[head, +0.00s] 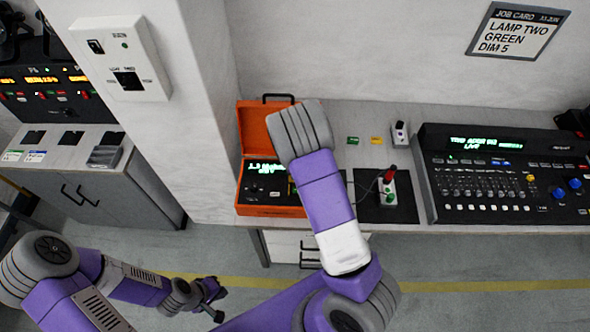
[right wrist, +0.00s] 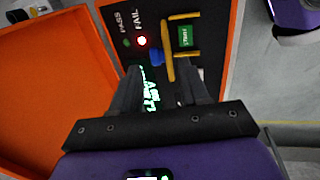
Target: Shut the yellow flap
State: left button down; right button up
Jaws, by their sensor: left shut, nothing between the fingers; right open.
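The yellow flap (right wrist: 168,48) shows in the right wrist view as thin yellow bars on the black panel of an orange case (right wrist: 233,62). They stand beside a green START button (right wrist: 186,36), which is visible; the flap appears raised off it. A blue knob (right wrist: 157,57) touches or overlaps the yellow bar. My right gripper (right wrist: 160,78) is open and empty over the panel, its fingertips just short of the flap. My left gripper (head: 214,300) is shut and empty, low over the floor.
The case's open orange lid (right wrist: 40,85) lies left of my right gripper. In the head view a small box with a red-topped switch (head: 388,190) and a lighting console (head: 500,180) stand to the right. A wall pillar (head: 195,120) rises left of the case.

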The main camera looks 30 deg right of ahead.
jog(key=shift+w+d+f, duration=0.1)
jog(key=shift+w+f, duration=0.1)
jog(key=shift+f, duration=0.45)
jog(key=shift+w+f, duration=0.15)
jog(key=shift+f, duration=0.5)
grip_shut()
